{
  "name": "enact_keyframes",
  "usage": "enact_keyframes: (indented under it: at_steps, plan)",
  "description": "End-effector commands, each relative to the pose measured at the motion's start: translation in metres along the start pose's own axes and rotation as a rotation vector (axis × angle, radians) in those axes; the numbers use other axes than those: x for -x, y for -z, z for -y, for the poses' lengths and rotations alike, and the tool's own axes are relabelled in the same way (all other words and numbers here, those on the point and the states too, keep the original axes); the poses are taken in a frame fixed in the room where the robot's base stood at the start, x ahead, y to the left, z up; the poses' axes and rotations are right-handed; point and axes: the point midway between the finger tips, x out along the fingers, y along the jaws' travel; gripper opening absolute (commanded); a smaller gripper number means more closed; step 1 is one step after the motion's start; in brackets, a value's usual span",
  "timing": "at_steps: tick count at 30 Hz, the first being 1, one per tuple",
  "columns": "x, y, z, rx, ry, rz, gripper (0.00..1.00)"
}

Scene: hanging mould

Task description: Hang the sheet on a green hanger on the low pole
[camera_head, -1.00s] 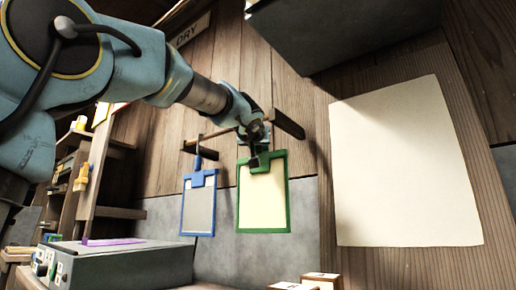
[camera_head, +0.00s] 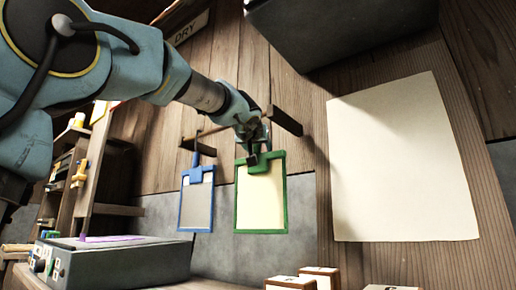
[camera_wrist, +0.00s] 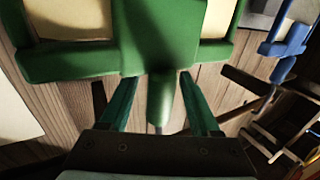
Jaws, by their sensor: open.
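The green hanger (camera_head: 262,231) holds a cream sheet (camera_head: 260,202) and hangs nearly upright in front of the wooden wall. In the wrist view, my gripper (camera_wrist: 160,105) is open, with one finger on each side of the green hanger's stem (camera_wrist: 161,90) and gaps beside it. My gripper (camera_head: 253,155) also shows at the hanger's top in the head view. Two dark wooden bars show there, one at the right (camera_head: 287,120) and one at the left (camera_head: 207,136). My gripper hides the hanger's hook, so I cannot tell whether it rests on a bar.
A blue hanger (camera_head: 183,212) with a grey sheet hangs close to the left. A large cream sheet (camera_head: 395,165) is on the wooden wall at right. A dark box (camera_head: 340,30) juts out above. A grey machine (camera_head: 120,265) and wooden blocks (camera_head: 320,275) are below.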

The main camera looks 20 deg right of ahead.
Motion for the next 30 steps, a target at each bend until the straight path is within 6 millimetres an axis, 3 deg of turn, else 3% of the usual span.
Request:
enact_keyframes:
  at_steps: [7,21,30]
  plan:
    - [0.008,-0.001,0.000,0.001,0.000,0.000,0.64]
    - [0.092,0.000,0.001,0.001,0.001,-0.002,0.64]
    - [0.108,0.000,0.000,-0.001,0.000,0.000,0.64]
